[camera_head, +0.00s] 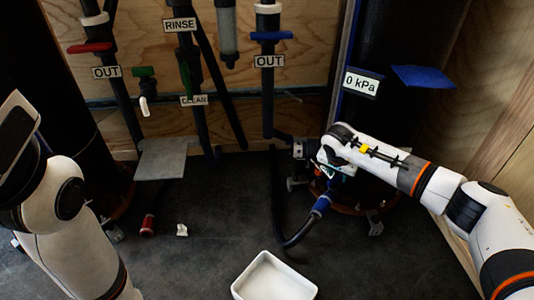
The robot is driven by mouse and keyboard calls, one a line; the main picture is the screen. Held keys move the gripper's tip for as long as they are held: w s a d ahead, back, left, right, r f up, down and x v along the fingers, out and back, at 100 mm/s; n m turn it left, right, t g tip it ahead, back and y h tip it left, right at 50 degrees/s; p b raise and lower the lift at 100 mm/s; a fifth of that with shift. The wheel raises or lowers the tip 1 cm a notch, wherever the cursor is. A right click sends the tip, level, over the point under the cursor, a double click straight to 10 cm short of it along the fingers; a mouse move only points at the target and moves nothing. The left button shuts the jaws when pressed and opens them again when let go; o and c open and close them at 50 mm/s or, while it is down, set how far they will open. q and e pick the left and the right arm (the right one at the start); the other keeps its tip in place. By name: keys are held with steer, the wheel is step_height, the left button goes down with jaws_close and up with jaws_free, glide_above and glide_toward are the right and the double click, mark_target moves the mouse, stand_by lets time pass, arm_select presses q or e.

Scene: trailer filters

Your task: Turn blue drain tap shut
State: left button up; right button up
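My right arm comes in from the right, and its gripper (328,178) is low at the foot of the dark column with the 0 kPa label. Its fingers are small and partly hidden by the wrist, so I cannot tell whether they touch anything. Just below them is a blue fitting (321,206) on a black hose (297,238). I cannot tell for sure which blue part is the drain tap; its handle may be hidden behind the gripper. My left arm shows at the left, but its fingers are not visible.
A blue handle (271,36) sits above the right OUT label, a red handle (90,47) above the left. A blue plate (424,77) juts from the column. A white tray (273,278) is at the front, a grey shelf (162,159) at left. The middle floor is mostly clear.

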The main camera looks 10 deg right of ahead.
steer(key=p+v, duration=0.7)
steer(key=v, duration=0.5)
steer(key=s+a+r+m+y+p, duration=0.2)
steer(key=a+r+m+y+p, duration=0.2)
steer(key=a+m+y+p, duration=0.3)
steer(key=s+a+r+m+y+p, duration=0.2)
steer(key=a+r+m+y+p, duration=0.2)
steer(key=a+m+y+p, duration=0.3)
steer(key=a+m+p, duration=0.5)
steer(key=p, duration=0.4)
steer(key=shift+s+a+r+t+y+p, duration=0.25)
steer(key=shift+s+r+t+y+p, duration=0.05)
steer(key=shift+s+t+y+p, duration=0.1)
